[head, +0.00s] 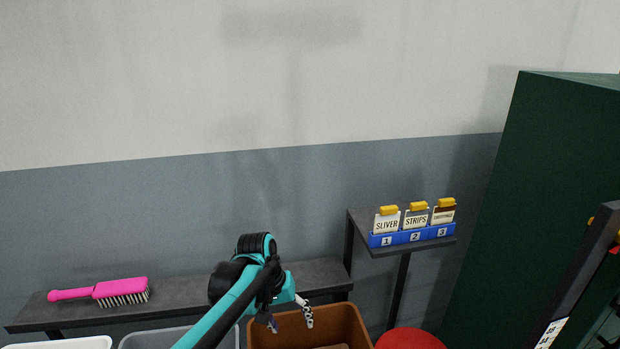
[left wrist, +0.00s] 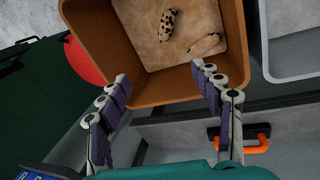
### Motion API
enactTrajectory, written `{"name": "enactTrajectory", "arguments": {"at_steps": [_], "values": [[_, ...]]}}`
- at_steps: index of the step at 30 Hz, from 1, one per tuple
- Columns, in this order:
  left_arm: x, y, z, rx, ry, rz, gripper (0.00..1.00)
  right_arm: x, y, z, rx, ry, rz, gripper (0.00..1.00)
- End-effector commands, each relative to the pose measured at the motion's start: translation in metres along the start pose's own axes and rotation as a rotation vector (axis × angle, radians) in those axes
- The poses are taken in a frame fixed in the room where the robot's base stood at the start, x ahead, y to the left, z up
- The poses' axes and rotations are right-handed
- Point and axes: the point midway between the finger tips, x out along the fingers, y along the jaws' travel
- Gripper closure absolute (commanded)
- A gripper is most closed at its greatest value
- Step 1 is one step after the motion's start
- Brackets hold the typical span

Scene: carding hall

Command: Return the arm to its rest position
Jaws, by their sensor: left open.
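The same brown bin (left wrist: 145,77) lies beyond the fingertips there. My right gripper is not in view.
A pink brush (head: 120,289) lies on a dark shelf (head: 200,290). A grey bin (head: 160,338) and a white one (head: 75,343) stand left. Right are a card-holder shelf (head: 362,218), a red round top (head: 408,339) and a dark green cabinet (head: 545,190). An orange handle (left wrist: 240,149) shows in the wrist view.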

Motion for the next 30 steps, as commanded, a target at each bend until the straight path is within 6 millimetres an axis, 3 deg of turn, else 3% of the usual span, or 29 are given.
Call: {"name": "enactTrajectory", "arguments": {"at_steps": [6, 12, 22, 30], "values": [[-0.037, -0.03, 0.041, 0.004, 0.137, -0.041, 0.35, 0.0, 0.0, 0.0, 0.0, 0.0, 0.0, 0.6], [-0.059, -0.06, 0.083, 0.017, 0.276, -0.091, 0.35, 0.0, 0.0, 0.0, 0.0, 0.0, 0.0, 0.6], [-0.064, -0.106, 0.149, 0.053, 0.487, -0.185, 0.35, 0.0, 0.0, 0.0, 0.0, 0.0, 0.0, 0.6], [-0.057, -0.124, 0.172, 0.074, 0.574, -0.232, 0.35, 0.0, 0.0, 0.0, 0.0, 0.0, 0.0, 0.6]]}}
